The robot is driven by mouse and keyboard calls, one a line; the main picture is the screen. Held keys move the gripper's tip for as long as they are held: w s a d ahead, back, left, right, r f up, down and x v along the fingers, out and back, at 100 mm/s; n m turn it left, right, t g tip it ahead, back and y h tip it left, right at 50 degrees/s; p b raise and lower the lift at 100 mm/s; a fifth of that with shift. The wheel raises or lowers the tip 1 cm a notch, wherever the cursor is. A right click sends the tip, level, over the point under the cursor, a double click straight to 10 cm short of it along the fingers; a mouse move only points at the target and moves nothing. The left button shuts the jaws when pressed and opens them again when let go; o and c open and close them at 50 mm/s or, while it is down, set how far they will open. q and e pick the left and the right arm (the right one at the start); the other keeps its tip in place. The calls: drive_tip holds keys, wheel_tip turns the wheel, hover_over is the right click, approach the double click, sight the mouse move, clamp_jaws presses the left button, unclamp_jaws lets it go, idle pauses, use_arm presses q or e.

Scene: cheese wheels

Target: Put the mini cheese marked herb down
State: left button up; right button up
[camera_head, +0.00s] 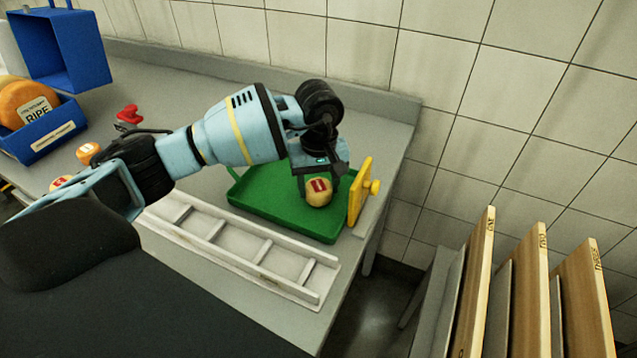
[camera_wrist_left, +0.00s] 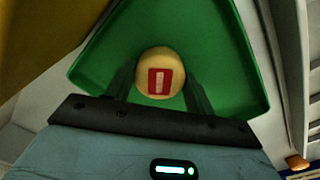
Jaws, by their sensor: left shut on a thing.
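A small round yellow mini cheese (camera_head: 319,198) with a red label is between the fingers of my left gripper (camera_head: 318,180). Its label marking is too small to read. The gripper is shut on it; in the left wrist view the mini cheese (camera_wrist_left: 160,58) sits between the two dark fingers. The cheese is over the green tray (camera_head: 250,205), inside its outline near the right end. I cannot tell whether it touches the tray floor. My right gripper is not in view.
A yellow board with a knob (camera_head: 360,188) stands at the tray's right end. A white divided rack (camera_head: 235,245) lies in front. At left are two more mini cheeses (camera_head: 88,152), a red object (camera_head: 130,114) and a blue "RIPE" crate (camera_head: 45,145). Wooden boards (camera_head: 535,300) stand right.

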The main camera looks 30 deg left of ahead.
sight(319, 186)
use_arm(q)
drive_tip(key=shift+f, duration=0.15)
drive_tip(key=o, duration=1)
wheel_tip(319, 186, up, 12)
drive_tip(key=shift+r, duration=0.2)
